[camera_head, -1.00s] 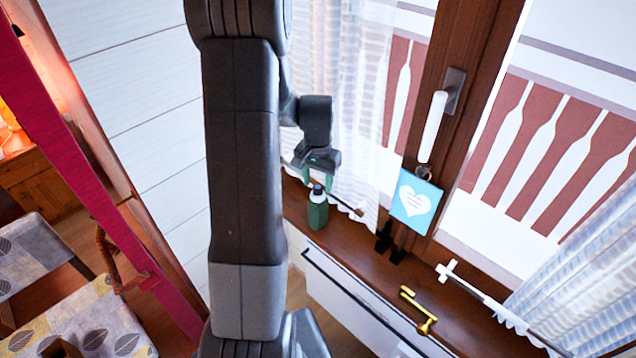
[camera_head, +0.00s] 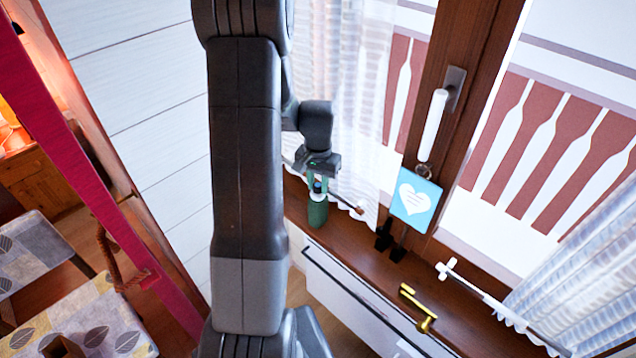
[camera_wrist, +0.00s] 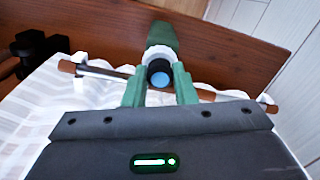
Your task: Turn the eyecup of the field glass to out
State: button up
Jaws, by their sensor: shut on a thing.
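The field glass (camera_head: 317,214) is a small dark green body with a white ring near its top. It stands upright on the brown wooden sill below the curtain. In the wrist view its green body (camera_wrist: 162,36) is beyond the white ring, and the black eyecup (camera_wrist: 159,68) with a blue lens faces the camera. My gripper (camera_head: 318,184) is at the top of the field glass. Its green fingers (camera_wrist: 160,82) are shut on the eyecup, one on each side. Their exact contact is partly hidden. I cannot read the eyecup's setting.
A curtain rod (camera_wrist: 105,73) with brown ends passes close beside the fingers, with white curtain (camera_wrist: 35,105) around it. On the sill are black clips (camera_head: 390,243) and a brass handle-like piece (camera_head: 418,307). A blue heart card (camera_head: 415,200) hangs from the window handle (camera_head: 433,125).

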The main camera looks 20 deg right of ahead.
aim_at(318, 185)
jog(key=n+b, duration=0.2)
jog(key=n, duration=0.2)
jog(key=shift+f+n, duration=0.1)
jog(key=shift+n, duration=0.2)
jog(key=n+b, duration=0.1)
jog(key=n, duration=0.3)
jog(key=shift+n, duration=0.3)
dwell(0.4)
jog(key=o, duration=1)
notch_tip(318, 185, up, 14)
jog(key=b, duration=0.1)
jog(key=shift+f, duration=0.15)
